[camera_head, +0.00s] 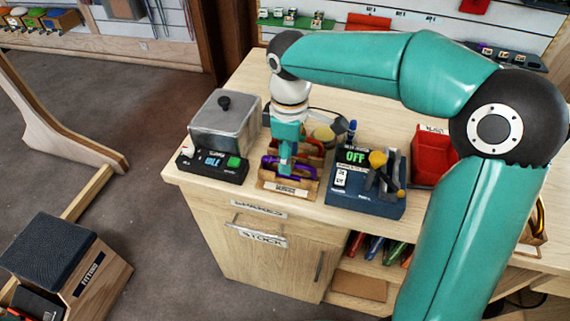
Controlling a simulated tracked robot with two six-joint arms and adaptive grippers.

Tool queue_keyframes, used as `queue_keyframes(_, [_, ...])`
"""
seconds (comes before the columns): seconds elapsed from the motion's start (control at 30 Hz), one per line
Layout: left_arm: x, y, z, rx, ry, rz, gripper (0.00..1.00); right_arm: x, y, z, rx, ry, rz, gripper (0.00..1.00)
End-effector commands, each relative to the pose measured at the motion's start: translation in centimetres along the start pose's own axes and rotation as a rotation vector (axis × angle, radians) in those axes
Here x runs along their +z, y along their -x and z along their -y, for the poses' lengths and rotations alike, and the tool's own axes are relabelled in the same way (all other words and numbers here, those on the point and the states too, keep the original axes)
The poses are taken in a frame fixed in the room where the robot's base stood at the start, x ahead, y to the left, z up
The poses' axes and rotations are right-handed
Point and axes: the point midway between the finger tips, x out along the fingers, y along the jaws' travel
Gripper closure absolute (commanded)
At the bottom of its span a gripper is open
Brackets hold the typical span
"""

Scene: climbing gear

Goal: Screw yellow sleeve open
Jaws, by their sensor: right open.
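My right gripper (286,168) points down over a small wooden rack (289,193) on the bench, at a purple carabiner (304,170). Its jaws are open, but whether a finger touches the carabiner is too small to tell. A red carabiner (315,147) sits behind it in the rack, partly covered by my gripper. I cannot make out a yellow sleeve on either carabiner. A yellow knob (377,159) shows on the dark blue device to the right. My left gripper is out of view.
A lidded grey tank (226,118) with a dark control box (212,166) stands left of the rack. The dark blue device (366,200) with a green OFF display stands close on the right. A red bin (428,165) is farther right. The bench's front edge is near the rack.

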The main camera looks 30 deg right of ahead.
Motion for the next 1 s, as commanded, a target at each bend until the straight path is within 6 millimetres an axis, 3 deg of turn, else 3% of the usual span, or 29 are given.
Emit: queue_keyframes(1.0, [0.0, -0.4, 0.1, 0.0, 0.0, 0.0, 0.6, 0.0, -0.1, 1.4, 0.0, 0.0, 0.0, 0.54])
